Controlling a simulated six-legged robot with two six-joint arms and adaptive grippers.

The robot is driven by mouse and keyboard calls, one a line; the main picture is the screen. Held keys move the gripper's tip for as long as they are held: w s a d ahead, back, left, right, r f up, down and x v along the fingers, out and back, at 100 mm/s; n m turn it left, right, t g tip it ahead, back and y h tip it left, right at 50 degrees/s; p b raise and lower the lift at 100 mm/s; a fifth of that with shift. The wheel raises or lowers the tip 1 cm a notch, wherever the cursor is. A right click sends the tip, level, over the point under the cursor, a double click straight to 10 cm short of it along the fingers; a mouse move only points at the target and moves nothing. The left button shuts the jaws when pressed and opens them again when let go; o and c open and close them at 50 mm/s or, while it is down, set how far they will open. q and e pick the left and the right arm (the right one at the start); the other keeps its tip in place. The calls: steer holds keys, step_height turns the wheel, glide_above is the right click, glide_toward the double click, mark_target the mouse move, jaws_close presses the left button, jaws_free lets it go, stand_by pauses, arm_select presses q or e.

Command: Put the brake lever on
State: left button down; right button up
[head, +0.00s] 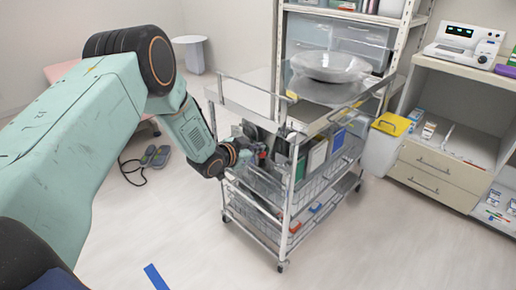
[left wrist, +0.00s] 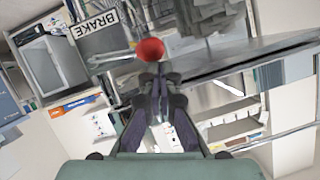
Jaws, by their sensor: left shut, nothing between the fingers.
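The brake lever's red ball knob (left wrist: 150,50) shows in the left wrist view, just beyond my left fingertips. A thin grey rod (left wrist: 112,57) runs left from it toward a plate marked BRAKE (left wrist: 97,24). My left gripper (left wrist: 153,76) is shut and empty, its tips close below the knob; I cannot tell whether they touch it. In the head view my left gripper (head: 257,153) is at the near left side of the metal cart (head: 287,210), where the lever is too small to make out clearly. My right gripper is not in view.
The cart carries a steel basin (head: 330,66) on top and wire baskets below. A white bin with a yellow lid (head: 391,124) and a drawer cabinet (head: 435,168) stand to its right. A foot pedal (head: 156,156) lies left.

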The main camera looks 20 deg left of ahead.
arm_select(q)
steer(key=shift+f, duration=0.1)
stand_by(0.4)
steer(key=r+p, duration=0.3)
steer(key=r, duration=0.1)
steer(key=shift+w+d, duration=0.25)
steer(key=shift+w, duration=0.05)
steer(key=p+v, duration=0.2)
steer(key=v, duration=0.8)
steer(key=shift+a+r+p, duration=0.15)
steer(key=shift+a+p, duration=0.15)
steer(key=shift+a, duration=0.05)
steer(key=shift+w, duration=0.1)
